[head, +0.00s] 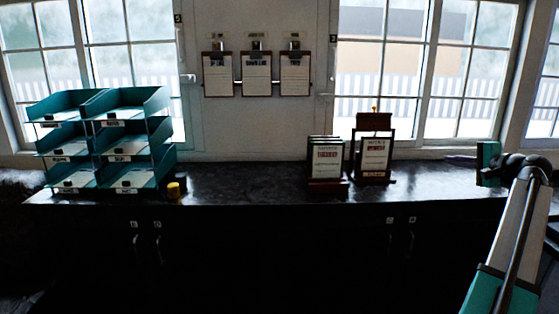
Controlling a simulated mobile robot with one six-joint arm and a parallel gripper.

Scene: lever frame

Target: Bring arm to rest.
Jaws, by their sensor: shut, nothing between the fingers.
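My arm rises from the lower right corner, with a white and teal link and a dark joint at its top. Beyond the joint a teal wrist part shows at the right end of the counter. My gripper (460,157) appears as a small dark shape just left of that part, near the window sill. It is shut and holds nothing. Its fingers are too small and dark to make out singly.
A long black counter (240,185) with cupboards below runs under the windows. Two card stands (327,163), (375,158) stand right of centre. Three clipboards (256,74) hang on the wall. The counter's middle is clear.

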